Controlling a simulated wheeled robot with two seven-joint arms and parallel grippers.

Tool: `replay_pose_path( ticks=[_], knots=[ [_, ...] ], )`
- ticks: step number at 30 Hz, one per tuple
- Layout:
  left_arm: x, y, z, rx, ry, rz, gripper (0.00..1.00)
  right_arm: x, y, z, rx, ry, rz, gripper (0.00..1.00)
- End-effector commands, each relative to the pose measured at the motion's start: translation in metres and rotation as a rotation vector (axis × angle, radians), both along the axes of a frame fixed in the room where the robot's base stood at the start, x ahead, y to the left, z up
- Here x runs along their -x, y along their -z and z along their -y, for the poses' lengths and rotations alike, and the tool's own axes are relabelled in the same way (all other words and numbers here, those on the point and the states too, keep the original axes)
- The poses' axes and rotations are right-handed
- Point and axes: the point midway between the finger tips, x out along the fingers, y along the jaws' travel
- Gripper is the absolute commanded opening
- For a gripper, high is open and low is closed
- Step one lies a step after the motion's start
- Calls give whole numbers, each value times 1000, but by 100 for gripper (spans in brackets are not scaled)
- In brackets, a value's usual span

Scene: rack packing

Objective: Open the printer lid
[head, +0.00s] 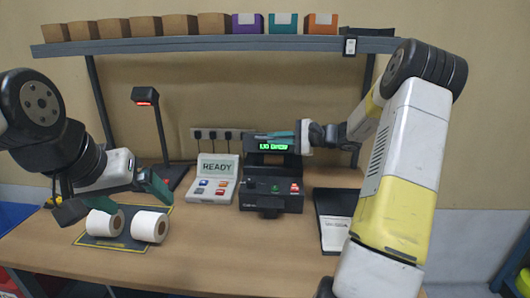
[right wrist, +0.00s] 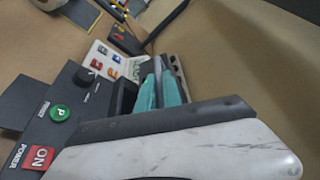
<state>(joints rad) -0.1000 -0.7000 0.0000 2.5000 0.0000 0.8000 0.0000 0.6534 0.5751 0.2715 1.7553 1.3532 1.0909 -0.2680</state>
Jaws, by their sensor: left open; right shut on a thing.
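The printer (head: 271,202) is a dark box on the middle of the table, with a knob, a green button and a red ON switch, seen also in the right wrist view (right wrist: 40,125). Its raised back part (head: 270,158) stands upright and carries a green lit display whose text is hard to read. My right gripper (head: 290,136) is at the top right of this raised part. Its teal fingertips (right wrist: 160,88) are shut on a thin dark edge, apparently the lid; the grip is partly hidden. My left gripper (head: 112,197) is open and empty above the label rolls.
Two white label rolls (head: 150,226) lie on a dark mat (head: 122,243) at left. A scanner on a stand (head: 146,97) and a READY console (head: 217,178) stand left of the printer. A clipboard (head: 335,218) lies right. A shelf (head: 200,45) with boxes spans above.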

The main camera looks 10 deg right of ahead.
Motion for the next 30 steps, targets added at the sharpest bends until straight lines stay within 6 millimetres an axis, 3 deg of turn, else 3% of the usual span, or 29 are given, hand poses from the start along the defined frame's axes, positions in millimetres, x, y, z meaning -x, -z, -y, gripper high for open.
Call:
replay_pose_path(
  ticks=[6,15,21,30],
  knots=[
    [0,0,0,0,0,0,91,-28,-35,8,-48,-2,-179,0],
    [0,0,0,0,0,0,91,-75,-68,21,-50,-2,-175,0],
    [0,0,0,0,0,0,91,-108,-82,31,-50,-2,-175,0],
    [0,0,0,0,0,0,91,-141,-89,40,-50,-2,-177,0]
  ],
)
